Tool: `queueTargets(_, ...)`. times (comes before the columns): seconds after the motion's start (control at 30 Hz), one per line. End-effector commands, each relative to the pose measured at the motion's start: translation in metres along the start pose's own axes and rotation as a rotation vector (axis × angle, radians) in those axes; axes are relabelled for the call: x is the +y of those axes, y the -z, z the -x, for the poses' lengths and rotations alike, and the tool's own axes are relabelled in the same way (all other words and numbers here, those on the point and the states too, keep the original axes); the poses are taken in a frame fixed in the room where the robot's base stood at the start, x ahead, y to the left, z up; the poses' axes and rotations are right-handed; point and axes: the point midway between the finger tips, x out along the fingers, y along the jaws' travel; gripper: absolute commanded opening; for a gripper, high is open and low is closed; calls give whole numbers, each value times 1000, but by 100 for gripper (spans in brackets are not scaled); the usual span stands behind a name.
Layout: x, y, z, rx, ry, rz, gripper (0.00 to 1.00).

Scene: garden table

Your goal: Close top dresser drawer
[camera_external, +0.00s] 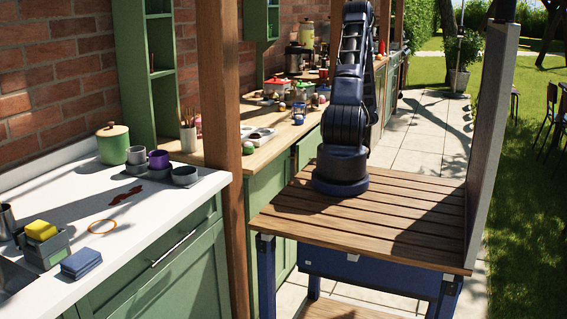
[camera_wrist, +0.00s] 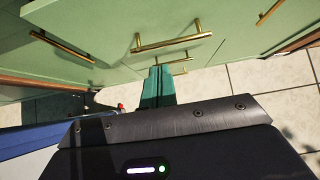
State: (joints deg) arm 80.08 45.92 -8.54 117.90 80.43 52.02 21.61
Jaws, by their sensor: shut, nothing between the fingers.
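Pale green drawer fronts (camera_wrist: 110,22) with brass bar handles fill the top of the wrist view. One handle (camera_wrist: 172,42) is near the centre, with part of another just beneath it. I cannot tell for certain which front is the top drawer or how far it stands out. My gripper (camera_wrist: 157,70) shows as teal fingers pointing at these fronts; it is shut and empty, with its tips just below the central handle. Contact is unclear. In the outside view my arm (camera_external: 347,110) hides my gripper, and the drawer cannot be made out.
My arm stands on a slatted wooden cart (camera_external: 400,225). Green cabinets with a wooden counter (camera_external: 220,155), crowded with pots and cups, run along the brick wall. A wooden post (camera_external: 222,110) and a grey panel (camera_external: 490,130) flank the cart. Paving (camera_external: 425,125) is open beyond it.

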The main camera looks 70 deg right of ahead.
Motion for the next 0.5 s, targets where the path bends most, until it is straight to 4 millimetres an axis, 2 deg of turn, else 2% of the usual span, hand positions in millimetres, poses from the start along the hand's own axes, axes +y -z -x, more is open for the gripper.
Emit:
queueTargets(0.17, -12, 6, -5, -61, -9, -7, 0)
queueTargets(0.5, -66, 36, -32, -401, -28, -21, 0)
